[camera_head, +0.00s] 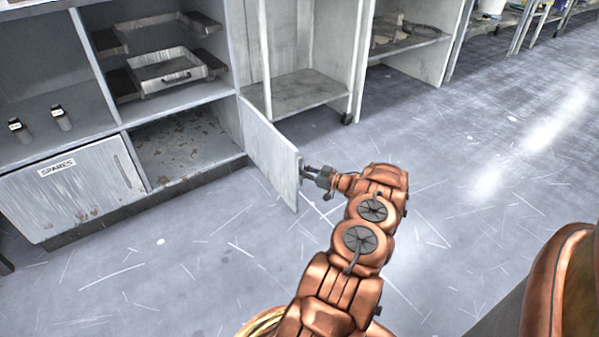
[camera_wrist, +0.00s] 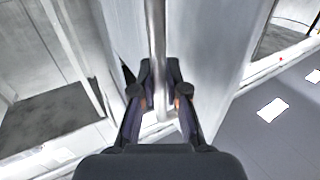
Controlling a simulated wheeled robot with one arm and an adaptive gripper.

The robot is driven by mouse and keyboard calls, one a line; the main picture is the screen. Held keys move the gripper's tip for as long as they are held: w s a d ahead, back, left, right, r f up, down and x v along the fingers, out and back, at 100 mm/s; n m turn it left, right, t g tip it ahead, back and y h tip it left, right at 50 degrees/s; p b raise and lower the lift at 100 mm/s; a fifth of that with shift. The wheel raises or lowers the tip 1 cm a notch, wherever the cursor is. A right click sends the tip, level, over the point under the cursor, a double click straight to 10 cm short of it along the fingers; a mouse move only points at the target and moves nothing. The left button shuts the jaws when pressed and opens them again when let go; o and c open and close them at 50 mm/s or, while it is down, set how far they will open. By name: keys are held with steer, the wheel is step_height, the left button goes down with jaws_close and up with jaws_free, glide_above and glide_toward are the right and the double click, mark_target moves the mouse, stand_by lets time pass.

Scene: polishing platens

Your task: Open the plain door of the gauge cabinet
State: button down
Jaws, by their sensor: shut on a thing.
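The plain door (camera_head: 270,150) of the gauge cabinet (camera_head: 130,82) stands swung well out from its compartment, hinged on the compartment's right side. The open compartment (camera_head: 187,146) behind it looks empty, with a rust-stained floor. My gripper (camera_head: 312,174) is at the door's free edge, on its right-hand face. In the wrist view my gripper (camera_wrist: 160,105) has its two fingers closed around a grey vertical bar handle (camera_wrist: 156,45). The pale door panel (camera_wrist: 210,60) fills the area behind the handle. The handle is mostly hidden by my gripper in the head view.
A shut door labelled SPARES (camera_head: 75,190) is left of the open compartment. A drawer-like metal tray (camera_head: 168,72) sits on the shelf above. Open shelving (camera_head: 300,92) stands to the right. The scratched floor (camera_head: 200,270) in front of the cabinet is clear.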

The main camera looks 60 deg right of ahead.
stand_by(0.3)
steer(key=c, duration=1.2)
jaws_free()
steer(key=s, duration=0.4)
steer(key=s+d, duration=0.1)
steer(key=s, duration=0.7)
steer(key=shift+d, duration=0.25)
steer(key=shift+w, duration=0.1)
